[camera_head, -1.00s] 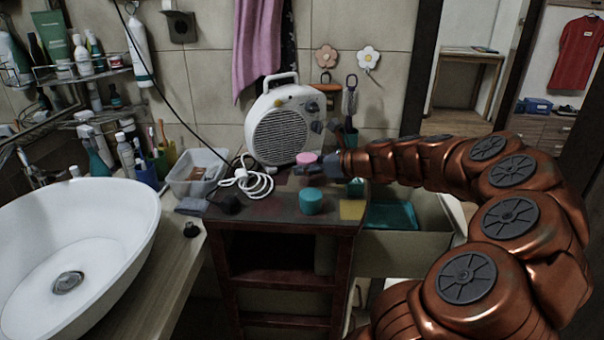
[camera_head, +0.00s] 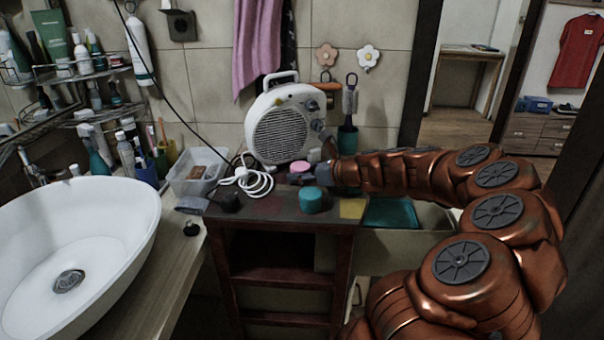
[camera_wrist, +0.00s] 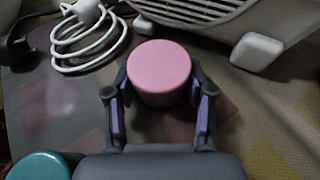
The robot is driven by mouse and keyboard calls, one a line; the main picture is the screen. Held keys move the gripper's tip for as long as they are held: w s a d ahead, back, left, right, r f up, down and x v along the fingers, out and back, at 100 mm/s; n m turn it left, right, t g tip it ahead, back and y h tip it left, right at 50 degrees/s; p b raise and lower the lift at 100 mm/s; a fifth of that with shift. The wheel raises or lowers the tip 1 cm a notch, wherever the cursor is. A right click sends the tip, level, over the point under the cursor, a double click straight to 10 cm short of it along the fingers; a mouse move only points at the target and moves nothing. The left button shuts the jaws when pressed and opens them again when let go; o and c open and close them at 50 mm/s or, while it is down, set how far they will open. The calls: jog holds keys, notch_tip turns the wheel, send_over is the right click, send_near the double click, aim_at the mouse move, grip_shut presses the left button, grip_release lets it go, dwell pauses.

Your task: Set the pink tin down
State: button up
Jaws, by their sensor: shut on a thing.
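The pink tin (camera_wrist: 159,76) is upright between the two fingers of my gripper (camera_wrist: 160,92) in the wrist view. My gripper is shut on it, one finger against each side. In the head view the pink tin (camera_head: 299,167) is just above or on the top of the small dark red stand (camera_head: 265,213), in front of the fan heater. I cannot tell whether its base touches the surface. My gripper (camera_head: 302,177) reaches it from the right.
A teal tin (camera_head: 311,200) stands in front of the pink tin; it also shows in the wrist view (camera_wrist: 40,166). A white fan heater (camera_head: 281,127) stands behind. A coiled white cable (camera_head: 250,181) lies to the left. A yellow patch (camera_head: 352,209) marks the stand's right front.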

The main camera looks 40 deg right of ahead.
jog(key=o, duration=1.1)
jog(key=shift+o, duration=0.2)
jog(key=shift+r, duration=0.1)
